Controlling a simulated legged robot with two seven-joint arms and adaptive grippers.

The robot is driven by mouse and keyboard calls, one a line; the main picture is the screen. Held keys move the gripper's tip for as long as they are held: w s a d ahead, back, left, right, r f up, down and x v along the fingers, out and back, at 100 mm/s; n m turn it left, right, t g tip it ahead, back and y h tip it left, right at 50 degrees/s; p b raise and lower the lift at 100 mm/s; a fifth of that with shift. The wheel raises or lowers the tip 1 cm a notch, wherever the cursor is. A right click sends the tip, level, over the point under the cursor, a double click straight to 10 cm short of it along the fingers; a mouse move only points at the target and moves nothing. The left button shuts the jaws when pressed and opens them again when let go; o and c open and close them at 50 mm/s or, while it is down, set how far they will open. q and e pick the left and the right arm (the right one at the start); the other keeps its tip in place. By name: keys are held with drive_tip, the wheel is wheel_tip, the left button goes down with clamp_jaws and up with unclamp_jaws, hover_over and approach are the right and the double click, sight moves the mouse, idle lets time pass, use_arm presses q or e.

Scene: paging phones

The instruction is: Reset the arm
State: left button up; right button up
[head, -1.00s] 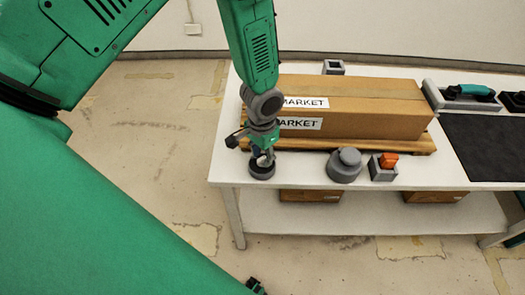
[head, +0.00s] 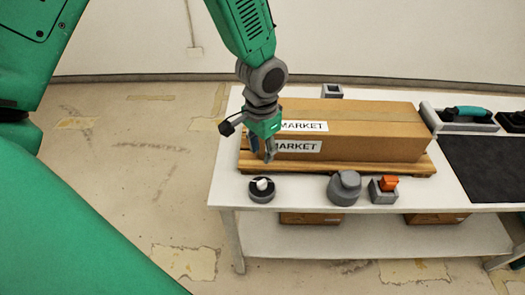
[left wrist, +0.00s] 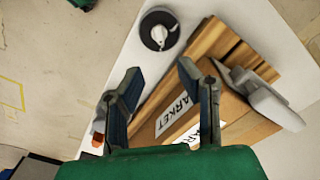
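My left gripper (head: 264,157) hangs above the table's left part in the head view, in front of the left end of the cardboard box. Its fingers stand apart with nothing between them in the left wrist view (left wrist: 158,72). A round dark grey holder (head: 262,195) with a small white piece (head: 262,184) in it stands at the table's front left, below and apart from the gripper. The holder also shows in the left wrist view (left wrist: 148,40), beyond the fingertips. My right gripper is not in view.
The "MARKET" box (head: 365,137) lies on a wooden pallet (head: 415,168) on the white table (head: 300,195). A round grey container (head: 344,190) and an orange piece (head: 388,183) in a grey block stand in front. A dark mat (head: 490,165) lies right. Open floor is left.

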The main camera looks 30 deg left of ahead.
use_arm(q)
drive_tip(key=s+f+n+b, duration=0.1)
drive_tip(key=s+f+b, duration=0.4)
drive_tip(key=s+f, duration=0.6)
drive_tip(key=s+a+f+n+b, duration=0.1)
drive_tip(key=s+f+b, duration=0.5)
drive_tip(key=s+f, duration=0.5)
wheel_tip(320, 180, down, 5)
drive_tip(key=shift+s+a+f+t, duration=0.1)
drive_tip(key=shift+s+a+t, duration=0.2)
drive_tip(key=shift+s, duration=0.1)
